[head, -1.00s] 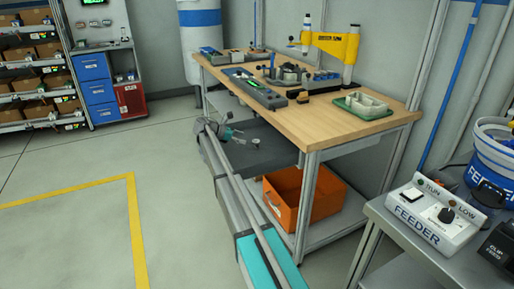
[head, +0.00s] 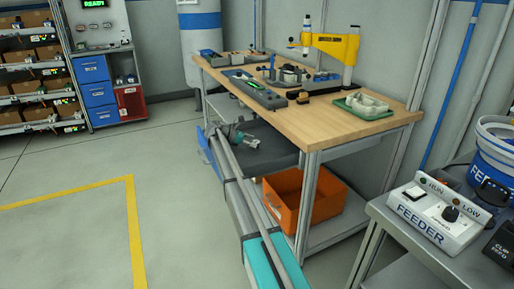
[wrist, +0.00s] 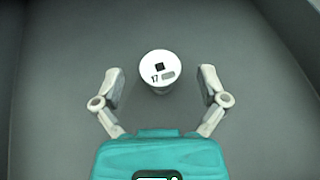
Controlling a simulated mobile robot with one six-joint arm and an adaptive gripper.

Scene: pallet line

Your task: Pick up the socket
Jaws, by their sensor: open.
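The socket (wrist: 160,65) is a pale round piece with a dark square hole and the number 17 on its top. In the wrist view it stands on a dark grey surface (wrist: 215,35). My gripper (wrist: 161,80) is open, with one finger on each side of the socket and gaps on both sides. In the head view my gripper (head: 251,140) is low over the dark grey tray (head: 275,153) under the wooden bench top. I cannot make out the socket clearly there.
The wooden bench top (head: 320,122) overhangs the grey tray, with fixtures and a yellow press (head: 335,45) on it. An orange bin (head: 285,205) sits on the shelf below. A feeder box (head: 435,215) stands at right. Open floor lies to the left.

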